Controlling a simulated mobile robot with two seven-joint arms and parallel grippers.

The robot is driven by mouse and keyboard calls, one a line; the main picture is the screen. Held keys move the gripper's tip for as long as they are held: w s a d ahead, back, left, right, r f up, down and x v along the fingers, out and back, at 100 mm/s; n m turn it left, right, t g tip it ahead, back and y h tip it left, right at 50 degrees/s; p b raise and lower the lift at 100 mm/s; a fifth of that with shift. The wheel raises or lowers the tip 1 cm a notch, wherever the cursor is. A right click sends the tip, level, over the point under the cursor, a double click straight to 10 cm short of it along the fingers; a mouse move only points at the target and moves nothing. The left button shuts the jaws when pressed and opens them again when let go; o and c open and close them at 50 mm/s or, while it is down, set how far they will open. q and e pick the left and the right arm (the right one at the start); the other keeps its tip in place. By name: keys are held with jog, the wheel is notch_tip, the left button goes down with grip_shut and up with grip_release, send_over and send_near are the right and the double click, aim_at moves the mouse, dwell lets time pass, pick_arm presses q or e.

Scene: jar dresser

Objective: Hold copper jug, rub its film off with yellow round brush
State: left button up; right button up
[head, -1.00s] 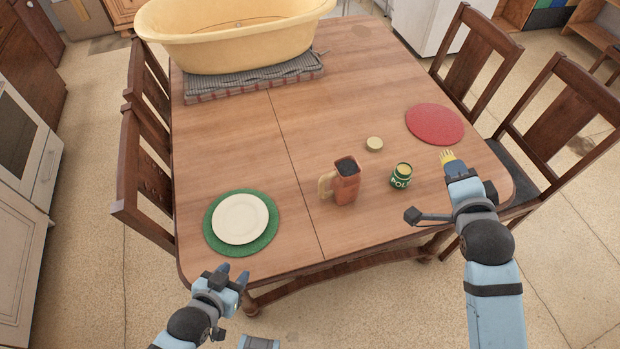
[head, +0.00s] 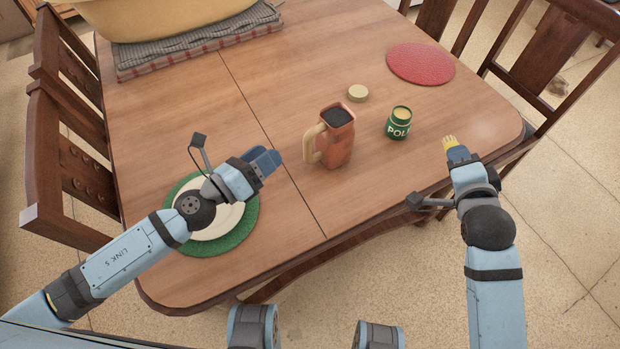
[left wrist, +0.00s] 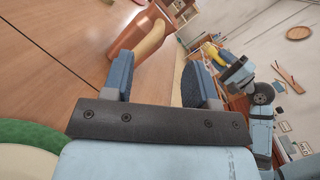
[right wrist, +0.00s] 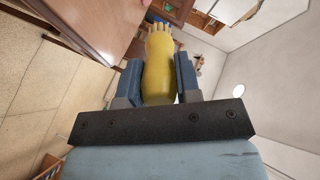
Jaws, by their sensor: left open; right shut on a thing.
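The copper jug (head: 339,146) stands upright on the table, its tan handle (head: 313,146) facing left and its top dark inside. My left gripper (head: 268,163) is open and empty, left of the handle and apart from it. In the left wrist view the jug (left wrist: 129,44) and handle show just beyond the open fingers (left wrist: 155,85). My right gripper (head: 454,157) is shut on the yellow round brush (head: 450,143), off the table's front right edge. In the right wrist view the yellow brush (right wrist: 158,72) sits between the fingers, bristles pointing away. I cannot make out the film's extent.
A green polish tin (head: 399,125) stands open right of the jug, with a lid (head: 357,93) behind it. A red round mat (head: 421,64) lies at the back right. A white plate (head: 190,229) on a green mat (head: 247,223) lies under my left gripper. A yellow tub (head: 160,18) is at the back left.

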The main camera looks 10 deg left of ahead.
aim_at(303, 143)
notch_tip(303, 143, down, 4)
jog(key=b, duration=0.3)
pick_arm(q)
jog(key=w+d+f+m, duration=0.1)
jog(key=w+d+m, duration=0.2)
jog(key=w+d+f+m+g+h, duration=0.1)
jog(key=w+d+m, duration=0.1)
jog(key=d+m, duration=0.1)
jog(key=w+d+m+g, duration=0.1)
jog(key=w+d+m, duration=0.1)
jog(key=w+d, duration=0.1)
jog(key=shift+w+d+f+m+h, duration=0.15)
jog(key=shift+w+f+m+h, duration=0.15)
jog(key=shift+f+m, duration=0.1)
pick_arm(e)
jog(key=w+a+r+n+g+y, duration=0.1)
jog(key=w+a+r+n+y, duration=0.2)
jog(key=a+r, duration=0.4)
jog(key=w+a+r+n+g+y, duration=0.1)
jog(key=w+a+r+n+y, duration=0.2)
jog(key=a+r, duration=0.4)
jog(key=w+a+y, duration=0.1)
jog(key=a+y, duration=0.1)
jog(key=a, duration=0.4)
jog(key=shift+r+n+g, duration=0.25)
jog(key=shift+n+g, duration=0.05)
pick_arm(q)
grip_shut()
